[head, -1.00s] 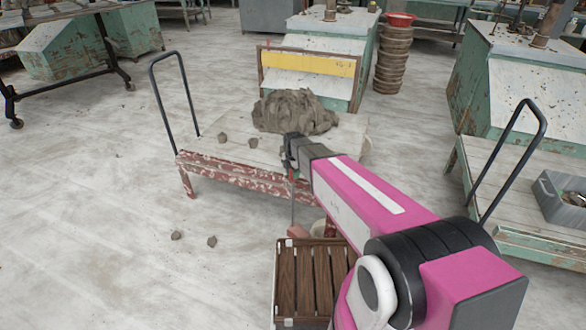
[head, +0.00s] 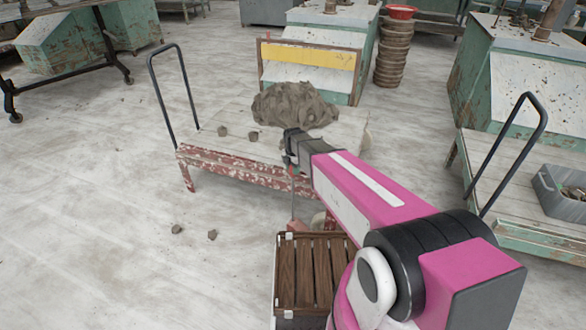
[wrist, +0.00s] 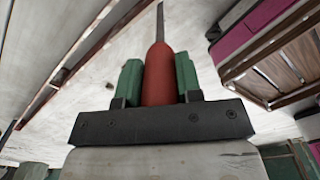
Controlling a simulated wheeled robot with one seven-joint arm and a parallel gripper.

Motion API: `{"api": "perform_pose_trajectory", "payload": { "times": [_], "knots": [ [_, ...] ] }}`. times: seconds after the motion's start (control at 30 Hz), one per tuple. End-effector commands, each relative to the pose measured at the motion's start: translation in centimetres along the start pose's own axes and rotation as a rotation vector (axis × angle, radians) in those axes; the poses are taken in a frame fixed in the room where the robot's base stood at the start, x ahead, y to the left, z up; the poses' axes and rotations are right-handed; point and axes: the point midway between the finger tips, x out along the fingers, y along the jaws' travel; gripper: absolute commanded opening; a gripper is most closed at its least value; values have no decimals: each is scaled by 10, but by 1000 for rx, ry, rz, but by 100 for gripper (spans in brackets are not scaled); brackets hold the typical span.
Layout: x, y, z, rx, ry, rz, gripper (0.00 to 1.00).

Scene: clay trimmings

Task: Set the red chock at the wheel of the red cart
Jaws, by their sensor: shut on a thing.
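The red cart (head: 235,168), low and with peeling red paint, stands in the middle of the head view. A pale wheel (head: 319,220) shows partly under its near right end. My gripper (head: 290,160) is shut on a red grip (wrist: 158,75) between green finger pads in the wrist view. A thin metal rod runs from this grip. In the head view the rod leads down to a reddish block, seemingly the red chock (head: 298,226), low beside the wheel. I cannot tell whether it touches the wheel or floor. My arm hides part of the area.
A slatted wooden crate (head: 312,270) is just in front of the chock. A clay heap (head: 293,105) lies on the cart. Small clay lumps (head: 212,235) lie on the floor at left, which is otherwise open. Another cart (head: 510,180) stands at right.

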Motion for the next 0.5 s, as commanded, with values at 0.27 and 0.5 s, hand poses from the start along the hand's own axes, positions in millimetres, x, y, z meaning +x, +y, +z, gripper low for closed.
{"api": "perform_pose_trajectory", "payload": {
  "times": [0.27, 0.5],
  "knots": [
    [2, 0, 0, 0, 0, 0, 12],
    [3, 0, 0, 0, 1, -1, 62]
  ]
}}
